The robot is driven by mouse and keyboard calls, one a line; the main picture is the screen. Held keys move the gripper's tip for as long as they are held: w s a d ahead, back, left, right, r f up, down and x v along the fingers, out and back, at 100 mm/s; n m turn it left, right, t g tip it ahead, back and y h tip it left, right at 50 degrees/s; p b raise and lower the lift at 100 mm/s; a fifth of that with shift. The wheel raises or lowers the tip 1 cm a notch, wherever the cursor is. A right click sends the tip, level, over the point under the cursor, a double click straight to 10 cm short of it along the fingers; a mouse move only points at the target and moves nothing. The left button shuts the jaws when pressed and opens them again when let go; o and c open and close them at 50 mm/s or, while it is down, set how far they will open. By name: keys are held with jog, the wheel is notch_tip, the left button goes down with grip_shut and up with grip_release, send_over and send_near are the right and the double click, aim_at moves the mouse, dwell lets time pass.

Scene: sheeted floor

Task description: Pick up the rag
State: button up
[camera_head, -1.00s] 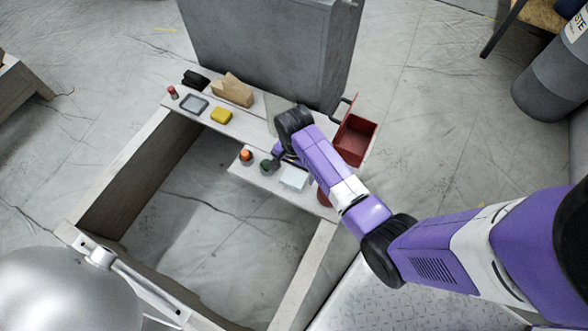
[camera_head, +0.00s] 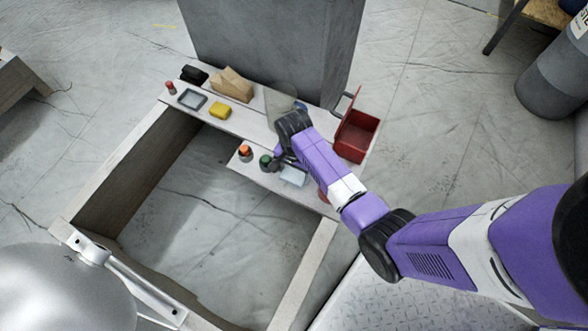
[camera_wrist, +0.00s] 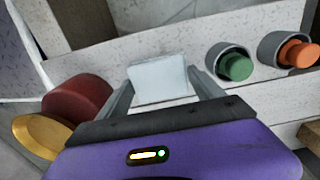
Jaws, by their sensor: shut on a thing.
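The rag (camera_head: 293,175) is a pale blue, flat, roughly rectangular cloth on the light speckled board, at its front edge. It also shows in the wrist view (camera_wrist: 158,78), between the two grey fingers. My gripper (camera_wrist: 163,88) is shut on the rag, with one finger on either side of it. In the head view my gripper (camera_head: 284,162) is partly hidden by my own wrist. I cannot tell whether the rag is clear of the board.
Green-topped (camera_head: 266,161) and orange-topped (camera_head: 245,151) cylinders stand left of the rag. A dark red round thing (camera_wrist: 78,103) is close on its other side. An open red toolbox (camera_head: 357,137), yellow block (camera_head: 220,110), grey tray (camera_head: 192,99) and wooden block (camera_head: 232,85) lie farther back.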

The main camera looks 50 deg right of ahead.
aim_at(294, 173)
jog(key=shift+r, duration=0.1)
jog(key=shift+c, duration=0.3)
notch_tip(294, 173, up, 20)
jog(key=p, duration=0.7)
